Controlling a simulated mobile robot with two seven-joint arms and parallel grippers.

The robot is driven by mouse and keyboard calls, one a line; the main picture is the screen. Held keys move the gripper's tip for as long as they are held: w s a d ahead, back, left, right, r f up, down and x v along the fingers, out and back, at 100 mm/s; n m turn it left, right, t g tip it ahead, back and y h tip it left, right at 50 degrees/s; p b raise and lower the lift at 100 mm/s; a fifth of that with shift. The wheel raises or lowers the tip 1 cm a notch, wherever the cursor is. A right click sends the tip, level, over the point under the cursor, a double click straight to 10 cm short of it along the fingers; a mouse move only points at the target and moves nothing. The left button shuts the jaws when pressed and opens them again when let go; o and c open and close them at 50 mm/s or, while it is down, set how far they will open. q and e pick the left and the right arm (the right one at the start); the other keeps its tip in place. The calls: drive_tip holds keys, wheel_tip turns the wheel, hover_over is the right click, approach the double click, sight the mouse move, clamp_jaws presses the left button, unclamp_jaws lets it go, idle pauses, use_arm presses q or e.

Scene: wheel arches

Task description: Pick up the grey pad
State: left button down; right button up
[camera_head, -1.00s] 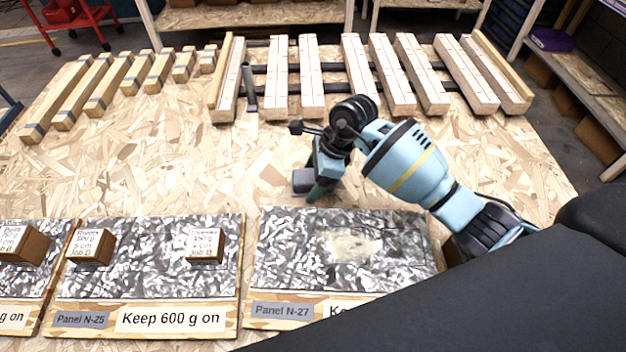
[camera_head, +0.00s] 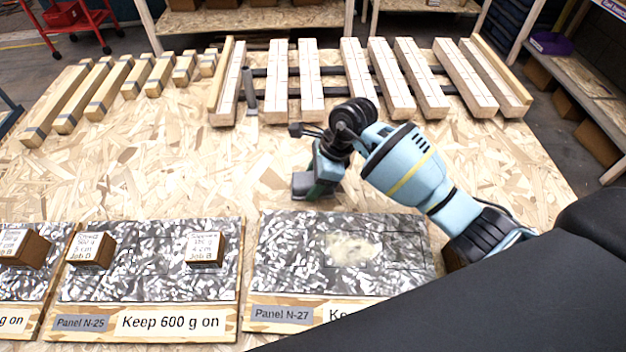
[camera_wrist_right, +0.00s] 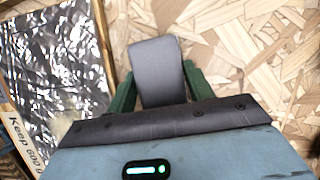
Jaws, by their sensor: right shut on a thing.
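The grey pad (camera_wrist_right: 157,70) is a small block with a rounded far edge, seen in the right wrist view between the two green fingers. It also shows in the head view (camera_head: 301,184), low over the chipboard table, its right part hidden by the gripper. My right gripper (camera_head: 314,188) is shut on the pad; in the right wrist view its fingers (camera_wrist_right: 158,88) lie along both sides of it. I cannot tell whether the pad touches the table. My left gripper is not in view.
Panel N-27 (camera_head: 400,225), with foil and a pale patch, lies in front of the gripper. Panel N-25 (camera_head: 150,278) to its left carries two labelled brown blocks. Wooden bars (camera_head: 300,85) lie at the back of the table (camera_head: 190,165). The table's middle left is clear.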

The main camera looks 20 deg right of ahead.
sight(308, 178)
wheel_tip(308, 178, up, 4)
drive_tip(key=shift+f, duration=0.15)
drive_tip(key=s, duration=0.5)
drive_tip(key=s+a+r, duration=0.1)
drive_tip(key=s, duration=1)
drive_tip(key=shift+a+r+b, duration=0.2)
drive_tip(key=shift+a+b, duration=0.1)
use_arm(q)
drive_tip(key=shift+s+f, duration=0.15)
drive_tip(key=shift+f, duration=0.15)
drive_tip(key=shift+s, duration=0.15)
